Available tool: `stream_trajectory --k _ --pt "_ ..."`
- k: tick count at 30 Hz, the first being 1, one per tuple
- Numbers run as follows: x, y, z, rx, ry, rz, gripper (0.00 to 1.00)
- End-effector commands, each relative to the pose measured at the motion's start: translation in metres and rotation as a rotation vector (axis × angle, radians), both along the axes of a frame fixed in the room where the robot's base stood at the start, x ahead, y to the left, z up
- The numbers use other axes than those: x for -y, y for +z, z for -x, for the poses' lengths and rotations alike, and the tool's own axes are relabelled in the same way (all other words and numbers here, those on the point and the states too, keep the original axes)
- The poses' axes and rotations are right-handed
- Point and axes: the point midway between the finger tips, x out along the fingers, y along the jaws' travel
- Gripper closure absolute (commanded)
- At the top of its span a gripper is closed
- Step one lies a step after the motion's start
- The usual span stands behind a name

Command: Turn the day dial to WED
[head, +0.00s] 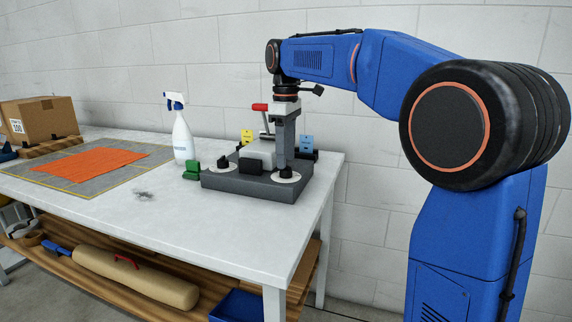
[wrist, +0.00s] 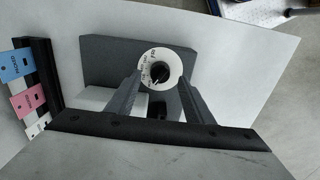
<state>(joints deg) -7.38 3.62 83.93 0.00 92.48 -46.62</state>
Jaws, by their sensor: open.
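A dark grey box (head: 240,184) on the table carries two dials. The right dial (head: 285,177) has a white disc and stands directly under my gripper (head: 284,165). The left dial (head: 222,165) also has a white disc and a black knob. In the wrist view a white lettered disc (wrist: 160,55) with a black knob (wrist: 160,75) lies between the fingertips of my open gripper (wrist: 160,80). The fingers reach down on either side of the knob. The lettering is too small to read surely, so I cannot tell the day set. Contact with the knob is unclear.
A red-handled lever (head: 260,107) rises behind the box. A blue card (head: 306,142) and a yellow card (head: 247,136) stand nearby. A spray bottle (head: 183,137) and a green block (head: 191,171) are to the left. An orange cloth (head: 88,161) and a carton (head: 40,120) are farther left.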

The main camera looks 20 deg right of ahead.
Motion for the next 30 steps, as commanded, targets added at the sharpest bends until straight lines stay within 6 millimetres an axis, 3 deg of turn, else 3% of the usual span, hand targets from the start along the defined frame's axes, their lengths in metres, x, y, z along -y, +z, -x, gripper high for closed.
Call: stream_trajectory --k 8,19,24,30 --pt "0.0 -0.028 0.0 0.0 0.0 0.0 0.53" --pt "0.0 -0.032 0.0 0.0 0.0 0.0 0.53" --pt "0.0 -0.032 0.0 0.0 0.0 0.0 0.93" --pt "0.0 -0.032 0.0 0.0 -0.005 0.0 0.94"
